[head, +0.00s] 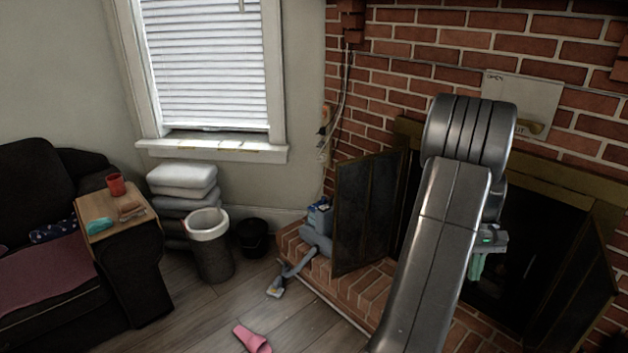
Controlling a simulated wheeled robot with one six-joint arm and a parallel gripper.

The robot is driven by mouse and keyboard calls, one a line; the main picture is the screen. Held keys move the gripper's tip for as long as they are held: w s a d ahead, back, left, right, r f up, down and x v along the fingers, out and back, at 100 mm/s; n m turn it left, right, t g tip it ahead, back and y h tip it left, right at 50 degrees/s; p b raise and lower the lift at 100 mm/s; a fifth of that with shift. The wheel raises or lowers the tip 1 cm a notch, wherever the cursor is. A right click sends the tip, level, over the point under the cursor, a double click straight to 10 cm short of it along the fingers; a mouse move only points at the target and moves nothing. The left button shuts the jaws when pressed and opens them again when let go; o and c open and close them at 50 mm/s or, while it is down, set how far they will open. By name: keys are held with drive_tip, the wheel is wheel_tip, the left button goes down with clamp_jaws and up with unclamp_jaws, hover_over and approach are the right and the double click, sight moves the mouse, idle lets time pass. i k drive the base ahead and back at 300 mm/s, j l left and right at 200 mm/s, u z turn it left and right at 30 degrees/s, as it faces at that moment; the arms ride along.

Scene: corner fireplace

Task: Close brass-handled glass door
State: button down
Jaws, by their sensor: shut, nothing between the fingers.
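The fireplace has two dark glass doors with brass-coloured edges. The left door (368,212) stands swung open, out over the brick hearth. The right door (578,290) also stands open, at the lower right. I cannot make out a brass handle on either, so I cannot tell which is meant. My gripper (478,268) is in front of the dark fireplace opening, between the two doors and apart from both as far as I can see. It looks shut and empty, with its greenish fingers pointing down. My arm hides part of the opening and of the hearth.
A grey-blue appliance (316,235) stands on the brick hearth (360,295) beside the left door. A white-rimmed bin (212,250), a black bucket (252,238) and a pink slipper (252,340) are on the floor. Between hearth and sofa (45,200) much wood floor is clear.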

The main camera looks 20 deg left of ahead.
sight(352, 201)
drive_tip(key=i+u, duration=0.1)
drive_tip(key=u, duration=0.4)
drive_tip(key=i+u, duration=0.1)
drive_tip(key=u, duration=0.9)
drive_tip(key=i+u, duration=0.15)
drive_tip(key=u, duration=0.35)
drive_tip(key=l+u, duration=0.15)
drive_tip(key=u, duration=0.35)
drive_tip(key=i+l+u, duration=0.1)
drive_tip(key=u, duration=0.35)
drive_tip(key=l+u, duration=0.15)
drive_tip(key=u, duration=0.35)
drive_tip(key=l+u, duration=0.4)
drive_tip(key=l, duration=0.6)
drive_tip(key=l+z, duration=0.15)
drive_tip(key=z, duration=0.2)
drive_tip(key=i+l+z, duration=0.1)
drive_tip(key=z, duration=0.25)
drive_tip(key=i+l+z, duration=0.1)
drive_tip(key=z, duration=0.25)
drive_tip(key=l, duration=0.1)
